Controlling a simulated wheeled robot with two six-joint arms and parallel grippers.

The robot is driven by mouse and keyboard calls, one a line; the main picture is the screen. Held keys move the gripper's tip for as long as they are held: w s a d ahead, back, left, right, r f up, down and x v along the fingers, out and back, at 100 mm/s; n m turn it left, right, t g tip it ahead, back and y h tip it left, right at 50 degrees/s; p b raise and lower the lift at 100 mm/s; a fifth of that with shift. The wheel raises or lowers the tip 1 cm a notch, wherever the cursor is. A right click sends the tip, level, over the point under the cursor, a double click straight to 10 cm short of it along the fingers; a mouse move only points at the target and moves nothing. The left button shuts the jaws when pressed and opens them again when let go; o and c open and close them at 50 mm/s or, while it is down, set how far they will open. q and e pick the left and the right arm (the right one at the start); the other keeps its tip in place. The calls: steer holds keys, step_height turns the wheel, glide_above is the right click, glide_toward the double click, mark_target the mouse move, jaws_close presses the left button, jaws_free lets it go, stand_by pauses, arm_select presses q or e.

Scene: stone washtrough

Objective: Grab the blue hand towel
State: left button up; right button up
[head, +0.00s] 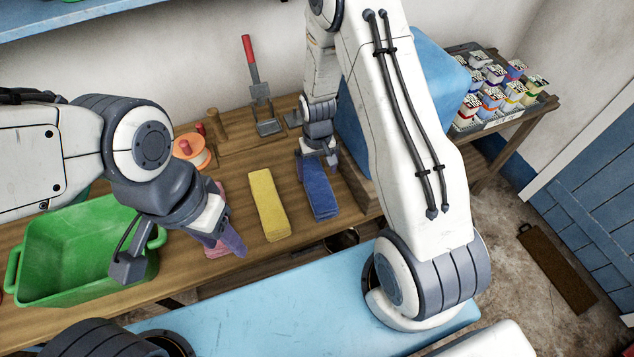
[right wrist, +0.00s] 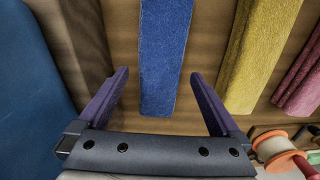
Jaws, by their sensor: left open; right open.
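The blue hand towel (head: 320,196) lies folded in a long strip on the wooden bench, right of the yellow towel. In the right wrist view the blue towel (right wrist: 164,60) runs between my open, empty fingers. My right gripper (head: 324,153) is over the far end of the blue towel, hiding part of it; contact cannot be told. My left gripper (head: 234,242) is open, over the pink towel (head: 215,248), and partly hides it.
A yellow towel (head: 268,204) lies left of the blue one. A green basin (head: 75,250) stands at the left, with an orange spool (head: 190,152) behind. A large blue block (head: 353,135) stands right of the blue towel. A tray of small cartons (head: 490,90) is farther right.

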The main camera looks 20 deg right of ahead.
mark_target(317, 180)
step_height(317, 180, down, 2)
steer(key=shift+f, duration=0.15)
step_height(317, 180, down, 4)
steer(key=shift+s+a+f+p, duration=0.1)
steer(key=shift+f+p, duration=0.1)
steer(key=shift+p, duration=1.05)
steer(key=shift+f, duration=0.4)
steer(key=c, duration=1.3)
steer(key=shift+r, duration=0.1)
